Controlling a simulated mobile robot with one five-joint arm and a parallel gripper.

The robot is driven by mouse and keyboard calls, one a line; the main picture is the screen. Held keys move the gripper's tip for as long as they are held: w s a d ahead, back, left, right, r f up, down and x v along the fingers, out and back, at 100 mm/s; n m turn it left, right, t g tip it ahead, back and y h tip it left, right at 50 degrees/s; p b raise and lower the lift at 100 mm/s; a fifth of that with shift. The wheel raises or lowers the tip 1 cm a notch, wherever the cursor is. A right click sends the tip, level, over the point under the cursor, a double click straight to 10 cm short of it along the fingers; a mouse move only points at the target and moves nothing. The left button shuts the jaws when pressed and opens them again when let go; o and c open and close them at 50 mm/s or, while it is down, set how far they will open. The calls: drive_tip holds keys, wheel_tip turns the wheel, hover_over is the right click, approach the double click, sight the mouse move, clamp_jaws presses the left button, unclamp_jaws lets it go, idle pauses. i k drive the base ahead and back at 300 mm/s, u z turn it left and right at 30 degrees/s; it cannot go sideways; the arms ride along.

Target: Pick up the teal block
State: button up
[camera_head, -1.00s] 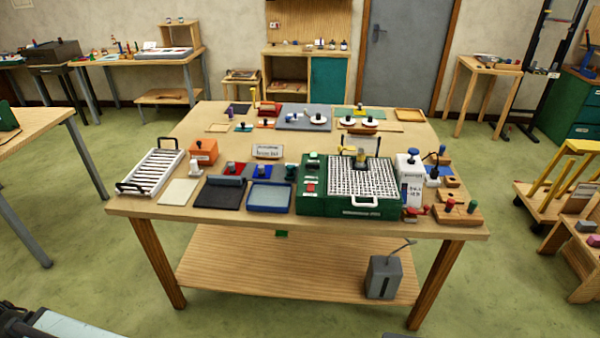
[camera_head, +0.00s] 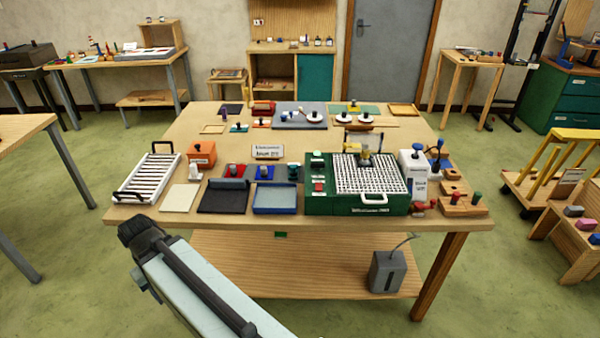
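A darker teal-green block (camera_head: 293,172) with a knob stands nearer the front, just left of the green machine. I cannot tell for sure which of them is the teal block. My arm, pale with a dark end, reaches up from the bottom of the view to the table's front left edge. It is well short of both teal pieces. No gripper fingers can be made out.
The wooden table (camera_head: 130,215) is crowded. A green machine (camera_head: 360,208) with a white grid, a blue tray (camera_head: 274,198), a dark mat (camera_head: 222,198) and a white slatted rack (camera_head: 147,178) line its front. An orange block (camera_head: 201,154) stands behind the mat.

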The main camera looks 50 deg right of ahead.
sight(294, 167)
drive_tip(key=z, duration=0.05)
drive_tip(key=i, duration=1.5)
drive_tip(key=u, duration=0.05)
